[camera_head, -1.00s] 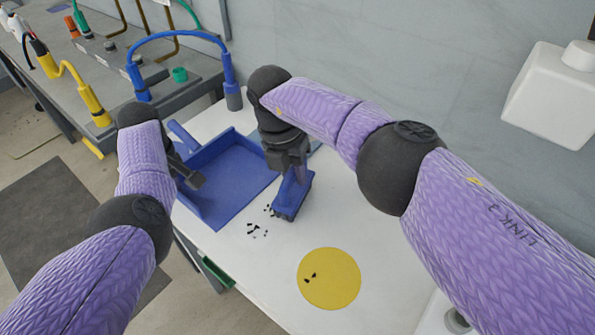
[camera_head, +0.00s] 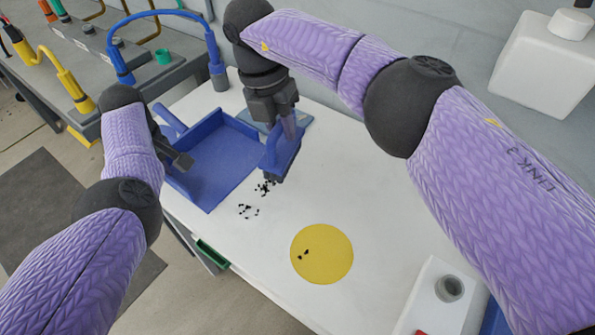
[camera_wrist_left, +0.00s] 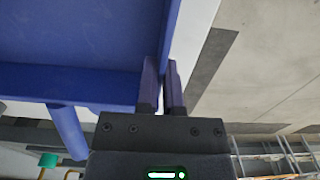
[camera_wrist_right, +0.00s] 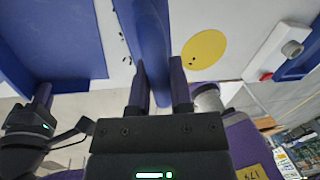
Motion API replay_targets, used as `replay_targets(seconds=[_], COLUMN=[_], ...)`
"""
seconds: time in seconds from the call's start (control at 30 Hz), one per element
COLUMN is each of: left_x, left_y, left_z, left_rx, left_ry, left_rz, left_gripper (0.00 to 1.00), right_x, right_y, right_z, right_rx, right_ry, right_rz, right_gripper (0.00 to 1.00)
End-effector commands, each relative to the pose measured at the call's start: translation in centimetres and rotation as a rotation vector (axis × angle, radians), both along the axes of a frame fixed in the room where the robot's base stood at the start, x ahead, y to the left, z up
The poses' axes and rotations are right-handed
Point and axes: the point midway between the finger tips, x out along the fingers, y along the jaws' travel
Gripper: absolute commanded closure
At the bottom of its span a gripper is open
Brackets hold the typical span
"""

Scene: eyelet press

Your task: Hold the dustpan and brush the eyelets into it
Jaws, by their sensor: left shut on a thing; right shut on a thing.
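The blue dustpan (camera_head: 222,158) lies on the white table with its open edge facing right and toward the front. My left gripper (camera_head: 183,163) is shut on the dustpan's side wall, which also shows in the left wrist view (camera_wrist_left: 75,45). My right gripper (camera_head: 286,112) is shut on the blue brush (camera_head: 283,150), upright by the pan's open edge; its handle shows in the right wrist view (camera_wrist_right: 152,45). Black eyelets (camera_head: 248,210) lie scattered on the table in front of the brush and pan edge. A few more lie on a yellow disc (camera_head: 322,254).
A grey bench (camera_head: 130,65) with blue and yellow hoses stands at the back left. A white dispenser (camera_head: 540,60) is on the wall.

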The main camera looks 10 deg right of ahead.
Motion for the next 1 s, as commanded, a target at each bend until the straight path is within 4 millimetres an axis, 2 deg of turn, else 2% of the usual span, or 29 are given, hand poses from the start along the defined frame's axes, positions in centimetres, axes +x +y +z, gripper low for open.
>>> replay_targets(seconds=[0.07, 0.17, 0.4, 0.5, 0.6, 0.77, 1.0], left_x=[0.0, 0.0, 0.0, 0.0, 0.0, 0.0, 0.0], left_y=[0.0, 0.0, 0.0, 0.0, 0.0, 0.0, 0.0], left_z=[0.0, 0.0, 0.0, 0.0, 0.0, 0.0, 0.0], left_rx=[0.0, 0.0, 0.0, 0.0, 0.0, 0.0, 0.0], left_ry=[0.0, 0.0, 0.0, 0.0, 0.0, 0.0, 0.0], left_rz=[0.0, 0.0, 0.0, 0.0, 0.0, 0.0, 0.0], left_gripper=[1.0, 1.0, 1.0, 1.0, 1.0, 1.0, 1.0], right_x=[-0.6, -2.5, -11.0, -14.2, -16.3, -17.4, -17.4], right_y=[0.1, 0.3, -1.5, -2.6, -3.5, -3.9, -3.9], right_z=[0.0, -0.2, -0.4, -0.4, -0.4, -1.1, -4.6], right_rx=[0.004, 0.013, 0.013, 0.006, 0.0, -0.003, -0.003], right_ry=[-0.003, -0.008, -0.005, -0.001, 0.001, 0.003, 0.003], right_rz=[0.002, 0.004, 0.001, 0.001, 0.0, -0.001, -0.002], right_gripper=[1.0, 1.0, 1.0, 1.0, 1.0, 1.0, 1.0])
